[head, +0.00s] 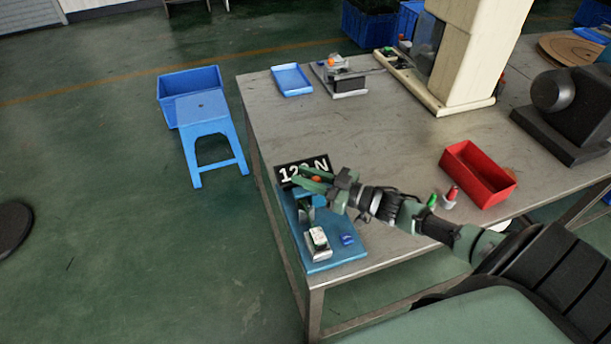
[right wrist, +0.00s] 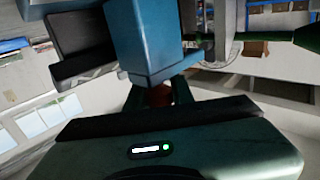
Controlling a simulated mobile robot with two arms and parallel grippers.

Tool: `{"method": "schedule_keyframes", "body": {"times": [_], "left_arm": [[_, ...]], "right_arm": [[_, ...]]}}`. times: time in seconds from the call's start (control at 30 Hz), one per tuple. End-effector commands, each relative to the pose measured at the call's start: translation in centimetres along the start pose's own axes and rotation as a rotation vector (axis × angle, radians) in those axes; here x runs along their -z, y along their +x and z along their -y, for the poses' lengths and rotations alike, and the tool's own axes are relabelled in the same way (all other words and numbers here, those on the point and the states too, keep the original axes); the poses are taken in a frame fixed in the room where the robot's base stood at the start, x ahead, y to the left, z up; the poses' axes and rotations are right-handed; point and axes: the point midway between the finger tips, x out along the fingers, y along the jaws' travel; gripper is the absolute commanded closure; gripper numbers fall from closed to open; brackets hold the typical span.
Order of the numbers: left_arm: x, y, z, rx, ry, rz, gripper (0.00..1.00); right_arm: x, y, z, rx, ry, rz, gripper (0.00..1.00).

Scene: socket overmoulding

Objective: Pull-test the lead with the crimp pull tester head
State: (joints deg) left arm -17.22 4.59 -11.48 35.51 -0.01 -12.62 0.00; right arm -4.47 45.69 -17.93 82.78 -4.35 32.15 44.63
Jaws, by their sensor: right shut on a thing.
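The crimp pull tester stands on a blue base plate (head: 328,263) at the table's near left corner in the head view. Its dark display (head: 287,173) shows white digits ending in N, partly hidden by my gripper. My right gripper (head: 315,179) is at the top of the tester, shut on a small orange part there; this part (right wrist: 158,95) shows dark reddish in the right wrist view, beside the blue tester column (right wrist: 145,40). A pale clamp block (head: 318,240) sits on the base plate below. I cannot make out the lead. My left gripper is out of view.
A small blue piece (head: 347,240) lies beside the clamp block. A red tray (head: 477,175) and a green and a red small item (head: 451,194) are right of my arm. A blue tray (head: 291,80) and a fixture (head: 345,80) stand farther back. The mid-table is clear.

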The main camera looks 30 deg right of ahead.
Motion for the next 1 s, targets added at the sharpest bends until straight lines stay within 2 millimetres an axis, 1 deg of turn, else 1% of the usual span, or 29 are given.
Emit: {"method": "schedule_keyframes", "body": {"times": [0.17,0.33,0.43,0.7,0.73,0.77,0.8,1.0], "left_arm": [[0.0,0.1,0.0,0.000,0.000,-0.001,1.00],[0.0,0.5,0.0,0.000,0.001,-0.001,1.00],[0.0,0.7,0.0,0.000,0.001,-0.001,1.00],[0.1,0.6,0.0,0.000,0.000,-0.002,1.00],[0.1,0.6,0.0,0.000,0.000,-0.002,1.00],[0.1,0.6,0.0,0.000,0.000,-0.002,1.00],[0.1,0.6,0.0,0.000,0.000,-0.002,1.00],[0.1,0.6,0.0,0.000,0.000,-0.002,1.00]], "right_arm": [[0.0,-0.4,-0.4,0.000,-0.001,0.000,1.00],[-0.2,-2.3,-2.4,-0.002,-0.002,0.004,1.00],[-0.1,-3.2,-3.3,-0.001,-0.002,0.002,1.00],[0.1,-3.3,-3.5,-0.004,-0.002,0.001,1.00],[0.1,-3.3,-3.5,-0.005,-0.002,0.001,0.69],[0.1,-3.3,-3.5,-0.005,-0.002,0.001,0.61],[0.1,-3.3,-3.5,-0.004,-0.002,0.001,0.55],[0.0,-3.3,-3.4,-0.002,-0.001,0.000,0.55]]}}
